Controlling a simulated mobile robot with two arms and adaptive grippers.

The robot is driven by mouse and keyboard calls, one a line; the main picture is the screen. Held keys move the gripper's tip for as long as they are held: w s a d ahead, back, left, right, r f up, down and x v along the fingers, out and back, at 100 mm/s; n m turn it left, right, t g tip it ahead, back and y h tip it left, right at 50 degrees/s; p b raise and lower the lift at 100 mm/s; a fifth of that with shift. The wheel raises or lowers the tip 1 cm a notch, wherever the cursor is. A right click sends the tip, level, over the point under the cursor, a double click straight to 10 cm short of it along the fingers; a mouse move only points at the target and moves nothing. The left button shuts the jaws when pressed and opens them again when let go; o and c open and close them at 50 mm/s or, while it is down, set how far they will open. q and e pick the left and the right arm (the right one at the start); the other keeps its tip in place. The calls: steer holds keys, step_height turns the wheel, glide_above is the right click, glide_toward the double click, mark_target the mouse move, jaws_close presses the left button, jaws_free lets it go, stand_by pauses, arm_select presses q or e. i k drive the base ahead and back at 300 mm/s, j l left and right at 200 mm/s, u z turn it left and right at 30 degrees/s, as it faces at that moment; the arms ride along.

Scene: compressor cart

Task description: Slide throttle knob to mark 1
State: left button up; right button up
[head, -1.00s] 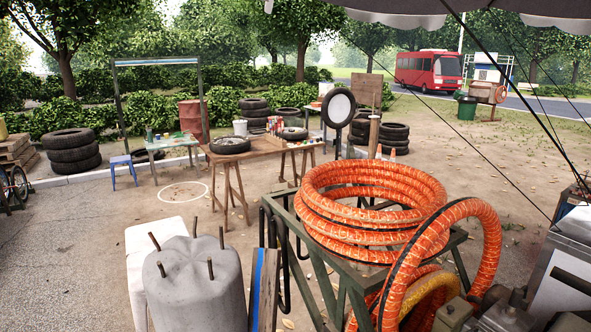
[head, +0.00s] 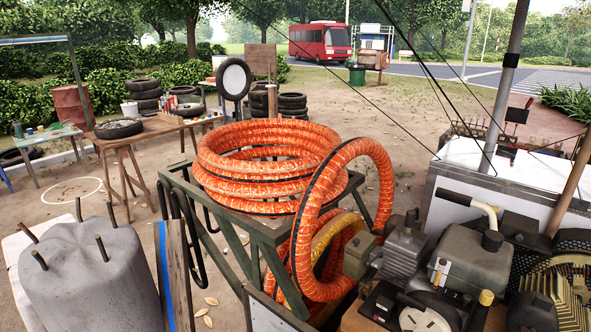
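Machinery that looks like the compressor (head: 473,262) stands at the lower right of the head view, with a grey-green tank, a pale bent handle and a round pale cover. A small yellow-tipped part (head: 486,298) sticks up at its front. I cannot tell whether this is the throttle knob. No scale or mark 1 can be made out, and the machine's lower part is cut off by the picture edge. Neither of my grippers is in view.
An orange ribbed hose (head: 268,190) lies coiled on a green metal stand (head: 262,232), with a loop hanging beside the machine. A concrete block with rods (head: 92,275) stands at the lower left. A white-topped box (head: 510,170) stands behind the machine. Open dirt ground lies beyond.

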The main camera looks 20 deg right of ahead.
mark_target(467, 298)
steer(key=z, duration=1.55)
